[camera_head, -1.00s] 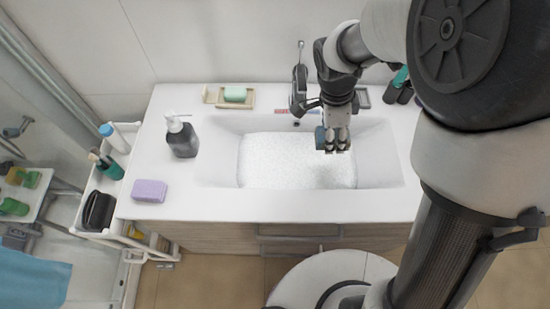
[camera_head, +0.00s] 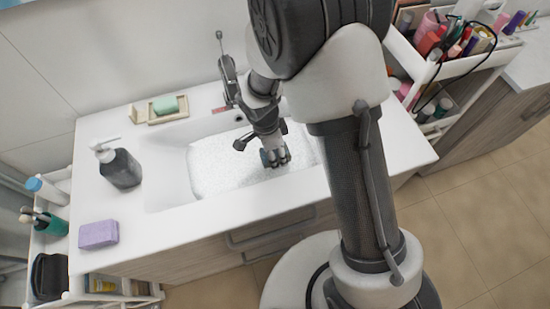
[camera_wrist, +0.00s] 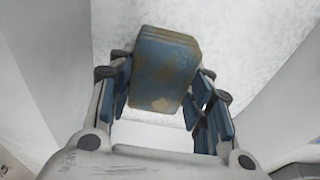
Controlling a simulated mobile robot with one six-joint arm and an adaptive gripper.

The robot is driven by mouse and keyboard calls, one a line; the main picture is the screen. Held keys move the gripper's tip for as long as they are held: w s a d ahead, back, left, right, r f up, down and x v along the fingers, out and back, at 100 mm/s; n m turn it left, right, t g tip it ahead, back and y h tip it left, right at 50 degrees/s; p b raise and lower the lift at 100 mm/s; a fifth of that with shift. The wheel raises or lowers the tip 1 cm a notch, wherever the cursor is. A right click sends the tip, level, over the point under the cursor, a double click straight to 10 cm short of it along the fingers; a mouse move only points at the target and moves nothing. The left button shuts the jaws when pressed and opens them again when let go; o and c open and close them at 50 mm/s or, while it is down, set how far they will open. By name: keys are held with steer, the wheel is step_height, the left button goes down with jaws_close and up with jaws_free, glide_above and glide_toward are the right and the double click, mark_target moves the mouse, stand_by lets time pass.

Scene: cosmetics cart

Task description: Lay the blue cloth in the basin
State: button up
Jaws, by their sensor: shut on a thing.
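My gripper (camera_head: 275,158) is shut on the blue cloth (camera_wrist: 163,72), a compact, folded-looking blue block with brownish marks in the wrist view. Only a small blue edge of it (camera_head: 265,158) shows beside the fingers in the head view. The basin (camera_head: 165,188) is a white sink set in the counter, with a white, speckled, foamy-looking fill (camera_head: 225,165). My gripper is over the right part of this fill, pointing down. I cannot tell whether the cloth touches the fill.
A dark soap dispenser (camera_head: 121,168) and a purple sponge (camera_head: 98,234) stand left of the basin. A green soap bar (camera_head: 165,105) lies on a dish behind it. A cart (camera_head: 47,240) stands at left; a cosmetics cart (camera_head: 482,62) stands at right.

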steer(key=shift+f+b, duration=0.45)
steer(key=shift+f, duration=1.25)
steer(key=shift+f+b, duration=0.25)
steer(key=shift+b, duration=0.1)
steer(key=o, duration=1)
steer(key=shift+c, duration=0.2)
steer(key=shift+r, duration=0.15)
